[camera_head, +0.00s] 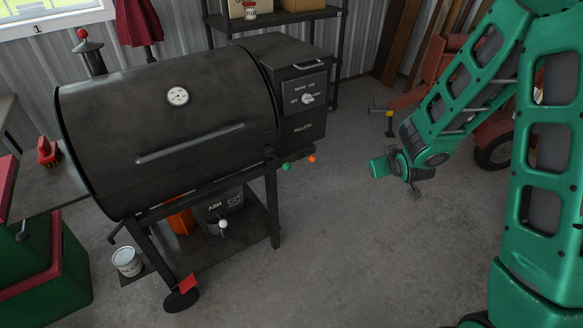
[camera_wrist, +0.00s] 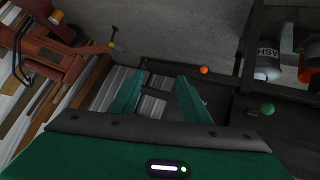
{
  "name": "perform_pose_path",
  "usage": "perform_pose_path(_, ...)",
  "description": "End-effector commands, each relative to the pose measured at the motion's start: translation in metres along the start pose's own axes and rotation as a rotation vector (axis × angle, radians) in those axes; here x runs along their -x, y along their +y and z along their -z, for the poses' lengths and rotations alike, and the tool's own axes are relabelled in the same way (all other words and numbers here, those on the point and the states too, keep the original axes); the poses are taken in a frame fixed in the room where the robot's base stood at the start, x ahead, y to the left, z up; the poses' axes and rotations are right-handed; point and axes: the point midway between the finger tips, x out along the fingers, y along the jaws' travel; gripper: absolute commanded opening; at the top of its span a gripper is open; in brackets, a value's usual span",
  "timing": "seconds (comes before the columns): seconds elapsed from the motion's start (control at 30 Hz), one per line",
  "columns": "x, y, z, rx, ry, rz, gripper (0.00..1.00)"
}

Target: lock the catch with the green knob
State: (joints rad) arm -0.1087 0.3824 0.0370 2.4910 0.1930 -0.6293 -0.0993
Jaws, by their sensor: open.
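The green knob (camera_head: 286,167) is a small ball at the smoker's right front corner, under the pellet hopper. In the wrist view the green knob (camera_wrist: 267,109) is to the right of the fingers, clear of them. The catch behind it is too small and dark for its position to be read. My gripper (camera_wrist: 162,76) is open, with nothing between its green fingers. In the head view it hangs in free space to the right of the knob, apart from it.
An orange knob (camera_head: 312,159) sits close to the right of the green one; it also shows in the wrist view (camera_wrist: 204,70). The black smoker (camera_head: 180,125) and its pellet hopper (camera_head: 304,120) stand left of my arm. A red tractor (camera_head: 430,85) is behind. The floor between is clear.

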Motion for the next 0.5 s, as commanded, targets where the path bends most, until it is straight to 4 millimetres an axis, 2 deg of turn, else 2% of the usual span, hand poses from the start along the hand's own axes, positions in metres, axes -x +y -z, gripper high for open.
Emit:
perform_pose_path(0.03, -0.013, -0.023, 0.001, 0.027, 0.042, 0.027, 0.43)
perform_pose_path(0.13, -0.03, -0.064, 0.009, 0.067, 0.155, 0.073, 0.43)
perform_pose_path(0.37, -0.047, -0.155, 0.012, 0.117, 0.411, 0.185, 0.43)
perform_pose_path(0.4, -0.05, -0.217, -0.023, 0.12, 0.394, 0.293, 0.43)
perform_pose_path(0.43, -0.072, -0.16, -0.046, 0.154, 0.396, 0.176, 0.43)
perform_pose_path(0.47, -0.051, -0.181, -0.005, 0.104, 0.493, 0.195, 0.43)
perform_pose_path(0.5, -0.043, -0.193, 0.008, 0.086, 0.554, 0.205, 0.43)
